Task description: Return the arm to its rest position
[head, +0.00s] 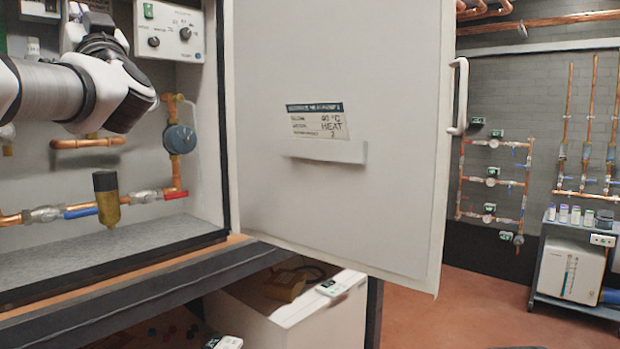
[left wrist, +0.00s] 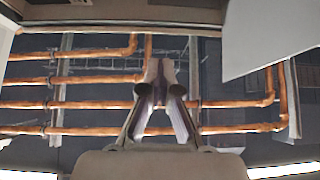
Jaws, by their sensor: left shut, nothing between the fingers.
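My left arm (head: 60,88) comes in from the left in the head view, in front of the open heat pump cabinet. Its wrist is bent near the cabinet's upper left, and the fingers cannot be made out clearly there. In the left wrist view my left gripper (left wrist: 160,75) is shut and empty, its fingertips together. Behind the fingers are copper pipes (left wrist: 90,104) near a dark ceiling, apart from the gripper as far as I can tell. My right gripper is not in view.
The white cabinet door (head: 340,205) stands open to the right of my arm, with a handle (head: 459,95) and a label card (head: 317,121). Inside the cabinet are a control panel (head: 168,32), a blue gauge (head: 180,139) and a brass filter (head: 107,205). A cart (head: 548,285) stands far right.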

